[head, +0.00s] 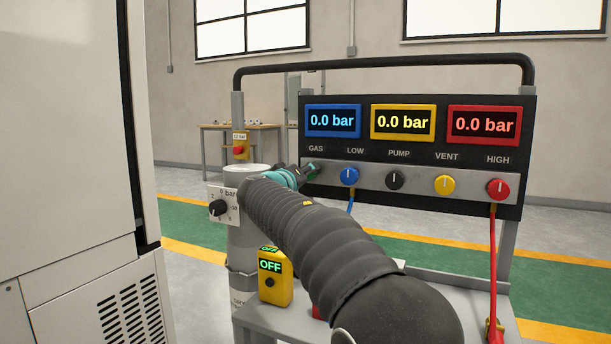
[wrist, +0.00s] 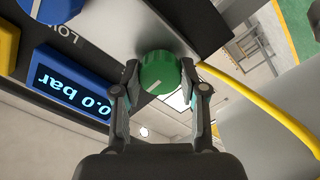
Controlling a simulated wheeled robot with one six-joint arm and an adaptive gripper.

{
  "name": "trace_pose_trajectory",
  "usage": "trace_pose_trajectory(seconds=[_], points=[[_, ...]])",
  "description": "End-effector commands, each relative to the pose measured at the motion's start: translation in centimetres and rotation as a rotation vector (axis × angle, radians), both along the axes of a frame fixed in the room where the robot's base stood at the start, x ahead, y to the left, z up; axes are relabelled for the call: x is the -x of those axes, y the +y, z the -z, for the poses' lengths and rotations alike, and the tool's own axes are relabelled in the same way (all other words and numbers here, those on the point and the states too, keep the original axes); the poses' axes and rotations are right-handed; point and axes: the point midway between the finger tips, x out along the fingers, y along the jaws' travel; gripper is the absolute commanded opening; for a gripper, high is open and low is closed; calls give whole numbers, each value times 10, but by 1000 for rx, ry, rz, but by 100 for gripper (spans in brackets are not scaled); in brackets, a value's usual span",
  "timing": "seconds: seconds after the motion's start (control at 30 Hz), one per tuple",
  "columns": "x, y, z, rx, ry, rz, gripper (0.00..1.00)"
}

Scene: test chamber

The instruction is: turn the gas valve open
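The gas valve is a green round knob (wrist: 158,75) under the GAS label on the grey strip of the panel. In the wrist view a short white line on its face slants toward the lower left. My gripper (wrist: 159,78) has one finger on each side of the knob, and both fingertips appear to press against its rim. In the head view my gripper (head: 309,171) is at the left end of the strip and mostly covers the green knob. The blue gas-side display (head: 333,121) reads 0.0 bar.
Right of the gas knob are the blue LOW knob (head: 349,176), black PUMP knob (head: 395,180), yellow VENT knob (head: 445,185) and red HIGH knob (head: 498,189). A yellow hose (wrist: 260,105) runs close by my gripper. A yellow box (head: 276,284) reads OFF.

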Motion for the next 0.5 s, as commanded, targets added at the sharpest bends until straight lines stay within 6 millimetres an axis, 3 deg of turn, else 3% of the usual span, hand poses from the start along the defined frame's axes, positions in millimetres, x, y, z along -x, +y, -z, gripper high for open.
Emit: trace_pose_trajectory(seconds=[0.5], points=[[0,0,0,100,36,-1,7]])
